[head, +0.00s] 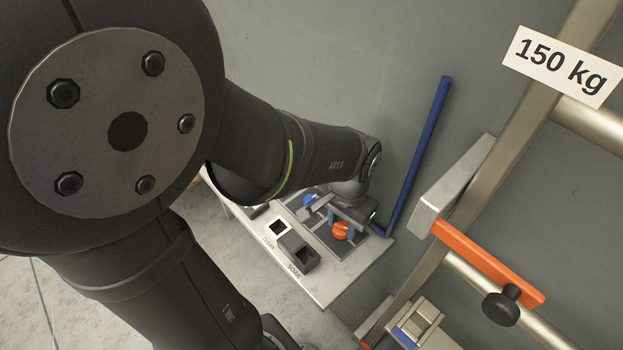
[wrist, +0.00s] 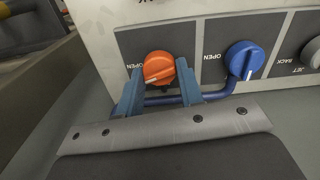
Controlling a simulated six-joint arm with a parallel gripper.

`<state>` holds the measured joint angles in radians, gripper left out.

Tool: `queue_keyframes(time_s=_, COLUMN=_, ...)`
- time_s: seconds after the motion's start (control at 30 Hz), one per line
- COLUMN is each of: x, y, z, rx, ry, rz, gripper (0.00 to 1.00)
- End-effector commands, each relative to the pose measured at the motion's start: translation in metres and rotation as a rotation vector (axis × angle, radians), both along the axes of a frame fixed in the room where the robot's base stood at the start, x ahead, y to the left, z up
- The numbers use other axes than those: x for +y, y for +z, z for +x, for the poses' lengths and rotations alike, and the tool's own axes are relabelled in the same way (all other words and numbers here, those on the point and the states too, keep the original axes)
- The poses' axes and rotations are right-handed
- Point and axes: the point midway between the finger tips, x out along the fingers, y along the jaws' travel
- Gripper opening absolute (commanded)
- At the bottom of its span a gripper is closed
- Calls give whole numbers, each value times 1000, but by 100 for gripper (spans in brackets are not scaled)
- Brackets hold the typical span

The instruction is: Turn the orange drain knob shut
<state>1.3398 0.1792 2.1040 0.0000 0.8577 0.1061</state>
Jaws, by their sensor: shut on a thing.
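The orange drain knob (wrist: 158,69) sits on a dark panel in the wrist view, with a pale pointer mark on its face. My gripper (wrist: 160,88) has its two blue fingers on either side of this knob and is shut on it. In the head view the orange knob (head: 341,231) shows just below my gripper (head: 340,219), at the right part of the panel.
A blue knob (wrist: 245,60) marked OPEN stands close to the right in the wrist view, with a grey knob (wrist: 312,52) beyond it. A blue pipe (head: 419,155) rises beside the panel. A metal frame with an orange bar (head: 488,262) stands at the right.

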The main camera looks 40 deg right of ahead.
Motion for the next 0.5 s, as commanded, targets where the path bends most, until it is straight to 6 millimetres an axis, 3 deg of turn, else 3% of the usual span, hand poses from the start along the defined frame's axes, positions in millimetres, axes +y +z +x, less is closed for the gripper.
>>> queue_keyframes(time_s=0.5, x=1, y=0, z=1, rx=0, ry=490, rz=2, gripper=11)
